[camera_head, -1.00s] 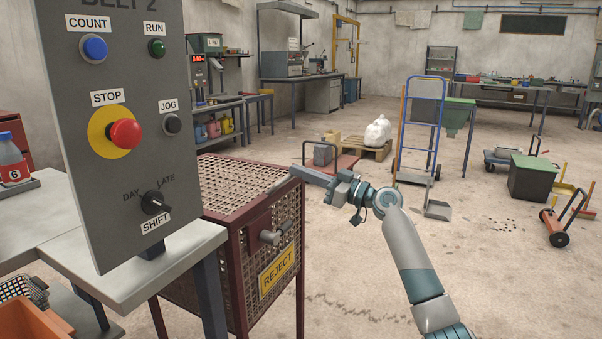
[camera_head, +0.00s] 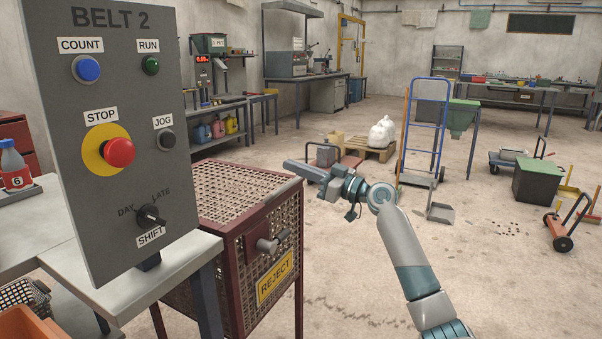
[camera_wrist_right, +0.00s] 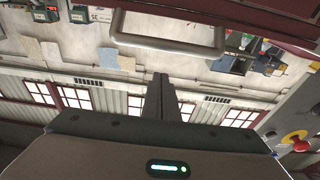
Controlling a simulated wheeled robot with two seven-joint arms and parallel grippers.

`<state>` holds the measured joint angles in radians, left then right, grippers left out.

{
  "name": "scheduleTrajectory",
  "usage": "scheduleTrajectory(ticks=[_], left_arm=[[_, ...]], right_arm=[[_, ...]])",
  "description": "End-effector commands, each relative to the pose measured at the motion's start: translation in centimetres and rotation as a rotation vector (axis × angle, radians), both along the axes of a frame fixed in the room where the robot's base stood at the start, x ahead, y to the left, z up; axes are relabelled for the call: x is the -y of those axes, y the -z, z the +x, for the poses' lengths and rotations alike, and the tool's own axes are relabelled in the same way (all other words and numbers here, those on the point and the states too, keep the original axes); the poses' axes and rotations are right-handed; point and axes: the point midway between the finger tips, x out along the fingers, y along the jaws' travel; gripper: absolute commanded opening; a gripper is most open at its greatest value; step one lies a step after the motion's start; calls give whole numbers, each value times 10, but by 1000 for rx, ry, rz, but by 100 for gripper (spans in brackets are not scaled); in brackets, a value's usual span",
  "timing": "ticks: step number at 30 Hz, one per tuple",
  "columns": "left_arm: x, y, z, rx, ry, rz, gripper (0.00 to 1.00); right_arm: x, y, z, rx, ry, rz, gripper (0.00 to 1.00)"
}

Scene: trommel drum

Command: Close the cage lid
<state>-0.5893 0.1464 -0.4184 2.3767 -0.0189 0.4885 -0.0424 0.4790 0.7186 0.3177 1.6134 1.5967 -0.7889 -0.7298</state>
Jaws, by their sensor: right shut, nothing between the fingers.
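The red-framed mesh cage (camera_head: 231,270) stands beside the grey table, with a yellow REJECT sign on its side. Its mesh top, which looks like the lid (camera_head: 235,190), appears to lie flat across the frame. A grey latch or handle (camera_head: 268,244) sits on the side below the top edge. My right gripper (camera_head: 287,163) is shut and empty, near the top's far right corner; I cannot tell whether it touches. In the right wrist view its fingers (camera_wrist_right: 161,90) are together, with a grey bar handle (camera_wrist_right: 168,47) on a dark red-brown part beyond them. My left gripper is out of view.
The BELT 2 control panel (camera_head: 115,130) stands close on the left, on a grey table (camera_head: 130,280). A blue hand truck (camera_head: 425,130) and a pallet with a white sack (camera_head: 381,132) stand behind. Open floor (camera_head: 500,290) lies to the right.

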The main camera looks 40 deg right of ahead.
Motion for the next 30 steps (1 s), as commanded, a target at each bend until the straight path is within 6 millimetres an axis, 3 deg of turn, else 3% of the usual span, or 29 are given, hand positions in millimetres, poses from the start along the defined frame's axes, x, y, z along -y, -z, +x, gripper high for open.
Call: scheduleTrajectory(ticks=[15, 21, 30], left_arm=[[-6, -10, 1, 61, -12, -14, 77], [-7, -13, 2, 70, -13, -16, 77], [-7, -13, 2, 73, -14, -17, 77]], right_arm=[[33, 12, -78, 2, 3, 0, 0], [38, 13, -91, 4, 2, 1, 0], [39, 13, -92, 4, 2, 1, 0]])
